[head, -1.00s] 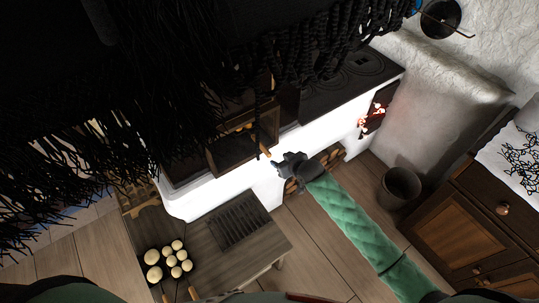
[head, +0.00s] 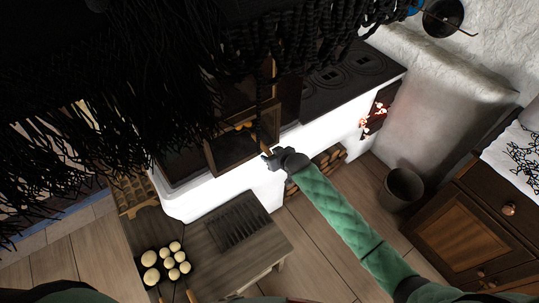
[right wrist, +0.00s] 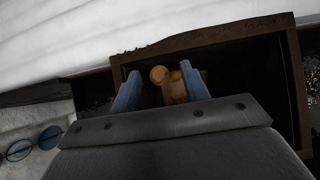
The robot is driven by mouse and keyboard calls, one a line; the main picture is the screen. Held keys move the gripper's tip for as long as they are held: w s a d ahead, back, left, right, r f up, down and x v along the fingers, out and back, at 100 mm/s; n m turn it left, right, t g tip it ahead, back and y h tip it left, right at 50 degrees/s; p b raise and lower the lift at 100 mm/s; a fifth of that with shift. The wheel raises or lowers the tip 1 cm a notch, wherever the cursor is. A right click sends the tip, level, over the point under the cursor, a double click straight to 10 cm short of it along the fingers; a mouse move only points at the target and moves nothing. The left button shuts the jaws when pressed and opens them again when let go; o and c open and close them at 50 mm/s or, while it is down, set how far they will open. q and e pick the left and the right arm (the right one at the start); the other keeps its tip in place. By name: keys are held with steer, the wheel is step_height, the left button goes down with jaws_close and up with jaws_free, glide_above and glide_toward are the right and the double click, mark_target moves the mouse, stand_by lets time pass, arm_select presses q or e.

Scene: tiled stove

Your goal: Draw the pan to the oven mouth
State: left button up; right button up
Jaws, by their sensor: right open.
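The oven (head: 232,150) is a dark, open box in the white tiled stove. In the right wrist view its dark frame (right wrist: 220,42) surrounds a shadowed inside. A rounded wooden handle end (right wrist: 159,74), which looks like the pan's, points out of the oven toward the camera. The pan's body is lost in the dark. My right gripper (head: 270,157) is at the oven mouth in the head view. In the right wrist view its two blue-grey fingers (right wrist: 161,82) are open, one on each side of the handle, with visible gaps. My left gripper is not in view.
A black hotplate (head: 350,75) tops the stove, with a glowing firebox (head: 374,115) at its right end. Below are stacked logs (head: 325,165). A wooden bench (head: 265,240), pale round dough pieces (head: 150,258), a bucket (head: 401,188) and a cabinet (head: 465,225) stand around.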

steer(key=shift+r, duration=0.1)
jaws_close()
stand_by(0.3)
steer(key=s+d+p, duration=0.3)
steer(key=s+d, duration=0.3)
steer(key=s, duration=0.2)
steer(key=shift+s+d, duration=0.15)
steer(key=shift+d, duration=0.15)
stand_by(1.3)
steer(key=shift+o, duration=0.2)
jaws_free()
